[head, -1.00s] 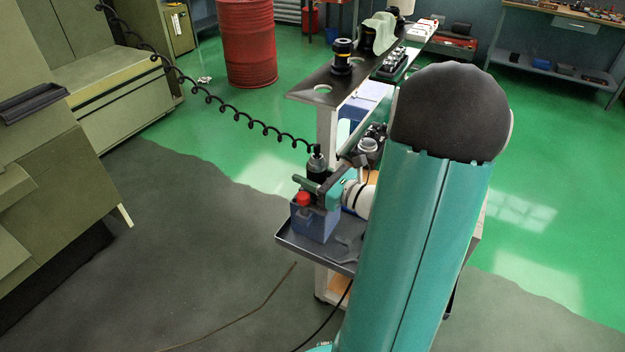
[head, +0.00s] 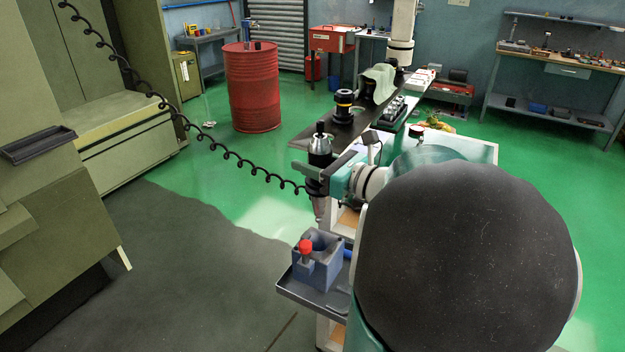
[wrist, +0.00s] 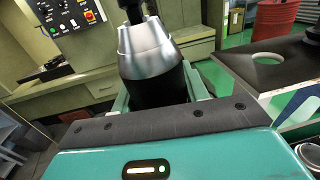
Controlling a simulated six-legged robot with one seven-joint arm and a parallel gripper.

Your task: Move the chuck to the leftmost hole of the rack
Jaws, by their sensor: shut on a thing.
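The chuck (head: 320,150) has a silver collar, a dark body and a tapered shank hanging below. It also shows in the wrist view (wrist: 148,52). My gripper (head: 318,182) is shut on its dark body and holds it roughly upright in the air, above the blue fixture. The rack (head: 358,124) is a dark raised plate just behind the chuck. In the wrist view an empty round hole (wrist: 267,59) shows in the rack plate, to the right of the chuck. In the head view the chuck hides the rack's near left end.
A black holder with a yellow ring (head: 344,106) stands in the rack, with a draped cloth (head: 378,82) farther back. The blue fixture (head: 325,268) with a red knob (head: 305,247) sits on a grey tray (head: 316,297). A coiled black cable (head: 232,157) hangs at left.

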